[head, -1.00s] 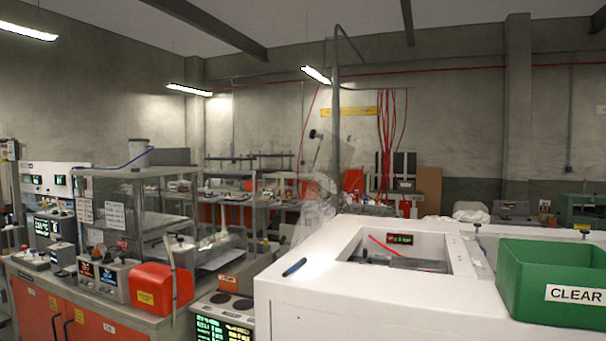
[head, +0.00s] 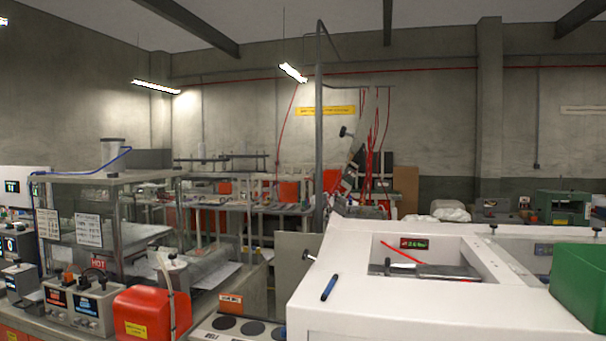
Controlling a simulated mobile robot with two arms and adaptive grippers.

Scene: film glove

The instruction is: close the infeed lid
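The white machine (head: 400,310) stands at the right in the head view. A rectangular opening in its top is uncovered; a small display and a grey bar (head: 425,270) show inside. A tilted panel with a dark knob (head: 346,132) rises behind the machine's left back edge and may be the infeed lid standing open; I cannot tell for sure. A grey upright panel (head: 294,262) with another knob stands against the machine's left side. Neither of my grippers is in view.
A green bin (head: 580,285) sits on the right. A bench with a red container (head: 145,312) and instruments is at the left. A grey pole (head: 319,130) stands behind the machine.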

